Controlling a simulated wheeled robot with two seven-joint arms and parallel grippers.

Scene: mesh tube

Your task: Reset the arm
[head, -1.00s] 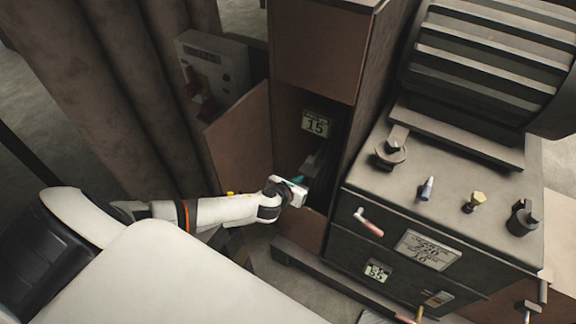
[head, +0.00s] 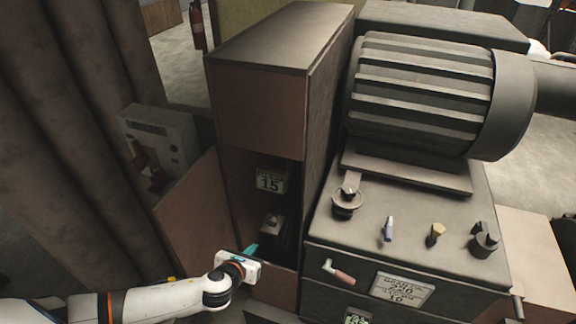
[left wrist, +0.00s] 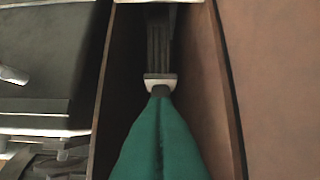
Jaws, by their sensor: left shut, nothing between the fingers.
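My left arm comes in from the lower left in the head view. My left gripper (head: 251,250) is at the opening of the brown cabinet (head: 262,115), with its teal fingertips pointing inside. In the left wrist view the green fingers (left wrist: 160,140) are shut together with nothing between them. Just past their tips shows a dark part with a pale end (left wrist: 160,80) inside the cabinet. I cannot tell whether the fingers touch it. My right gripper is not in view.
The cabinet door (head: 195,218) hangs open on the left. A label reading 15 (head: 271,180) is inside. A machine with a large ribbed motor (head: 425,95) and several knobs stands close on the right. A grey control box (head: 160,140) and thick columns stand at the left.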

